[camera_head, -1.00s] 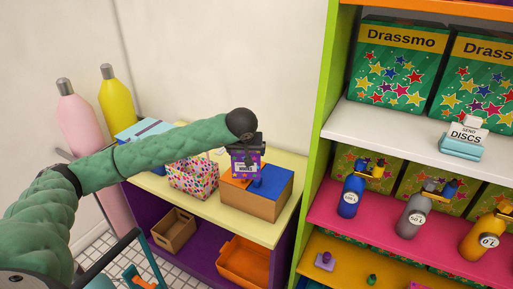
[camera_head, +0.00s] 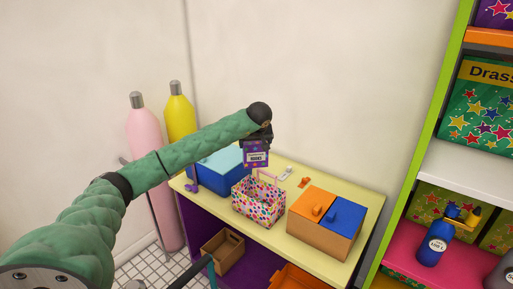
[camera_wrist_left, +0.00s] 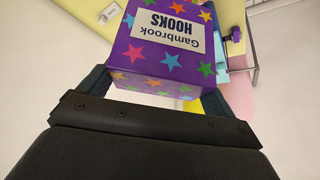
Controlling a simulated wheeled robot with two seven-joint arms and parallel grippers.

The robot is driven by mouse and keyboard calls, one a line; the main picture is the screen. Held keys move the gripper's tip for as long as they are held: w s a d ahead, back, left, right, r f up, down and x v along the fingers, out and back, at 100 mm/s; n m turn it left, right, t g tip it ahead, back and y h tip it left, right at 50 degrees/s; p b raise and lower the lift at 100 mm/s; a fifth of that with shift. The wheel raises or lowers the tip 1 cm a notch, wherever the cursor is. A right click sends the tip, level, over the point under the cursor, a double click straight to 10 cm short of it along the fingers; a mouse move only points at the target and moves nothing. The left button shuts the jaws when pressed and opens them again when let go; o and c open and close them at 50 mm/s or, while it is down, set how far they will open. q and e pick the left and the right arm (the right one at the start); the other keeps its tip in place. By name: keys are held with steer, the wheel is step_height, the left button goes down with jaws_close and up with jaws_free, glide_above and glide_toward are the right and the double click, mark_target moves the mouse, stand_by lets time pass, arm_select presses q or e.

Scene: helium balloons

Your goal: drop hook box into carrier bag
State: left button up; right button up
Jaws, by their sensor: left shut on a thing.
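The hook box (camera_head: 255,156) is purple with coloured stars and a white label. In the left wrist view the hook box (camera_wrist_left: 165,50) fills the space between the fingers, and its label reads "Gambrook HOOKS". My left gripper (camera_head: 262,140) is shut on it and holds it in the air. The carrier bag (camera_head: 257,203), white with coloured dots and a pink handle, stands on the yellow counter. In the head view the box appears just above the bag's open top, near the handle. My right gripper is not in view.
An orange-and-blue-lidded box (camera_head: 325,222) stands right of the bag on the counter (camera_head: 345,191). A blue box (camera_head: 219,165) stands behind left. Small items lie behind the bag. Pink (camera_head: 157,165) and yellow (camera_head: 181,118) cylinders stand left. A green-edged shelf (camera_head: 425,130) is at right.

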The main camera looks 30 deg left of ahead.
mark_target(255, 155)
arm_select(q)
steer(key=shift+d, duration=0.2)
steer(key=f, duration=0.3)
steer(key=f+b, duration=0.1)
steer(key=shift+a+f, duration=0.15)
steer(key=shift+a, duration=0.1)
steer(key=shift+d+f, duration=0.1)
steer(key=shift+f, duration=0.75)
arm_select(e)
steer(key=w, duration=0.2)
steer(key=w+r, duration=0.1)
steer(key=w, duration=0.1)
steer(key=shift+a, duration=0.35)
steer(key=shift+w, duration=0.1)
